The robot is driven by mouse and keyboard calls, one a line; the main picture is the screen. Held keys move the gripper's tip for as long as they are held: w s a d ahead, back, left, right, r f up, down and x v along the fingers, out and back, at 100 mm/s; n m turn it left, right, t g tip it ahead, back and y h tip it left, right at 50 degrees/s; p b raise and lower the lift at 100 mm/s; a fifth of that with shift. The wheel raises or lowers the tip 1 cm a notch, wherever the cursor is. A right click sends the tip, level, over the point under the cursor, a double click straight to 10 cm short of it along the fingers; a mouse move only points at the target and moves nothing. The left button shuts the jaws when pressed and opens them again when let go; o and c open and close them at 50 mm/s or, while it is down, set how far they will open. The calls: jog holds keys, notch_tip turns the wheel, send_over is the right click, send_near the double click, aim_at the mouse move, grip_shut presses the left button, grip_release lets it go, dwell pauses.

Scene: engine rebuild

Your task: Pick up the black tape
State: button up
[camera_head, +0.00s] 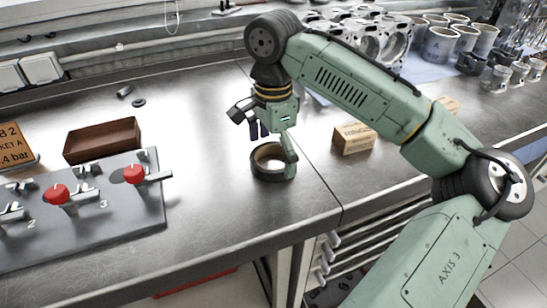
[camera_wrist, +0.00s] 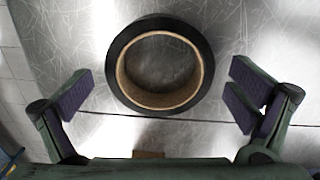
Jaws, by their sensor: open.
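The black tape (camera_head: 272,176) is a roll with a tan cardboard core, lying flat on the metal bench. In the wrist view the tape (camera_wrist: 204,47) shows whole, with bare metal seen through its hole. My gripper (camera_head: 272,142) is just above the tape in the head view, and one finger overlaps the roll's right side there. In the wrist view my gripper (camera_wrist: 157,98) is open and empty, with its purple-padded fingers wide apart. The tape lies between and a little beyond them. I cannot tell whether a finger touches it.
A brown tray (camera_head: 103,140) and a grey panel (camera_head: 85,215) with red knobs (camera_head: 133,174) are at the left. A small cardboard box (camera_head: 354,139) stands to the right of the tape. Engine parts (camera_head: 385,40) fill the back right. The bench's front edge is near the tape.

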jog(key=c, duration=1.2)
jog(key=shift+o, duration=0.2)
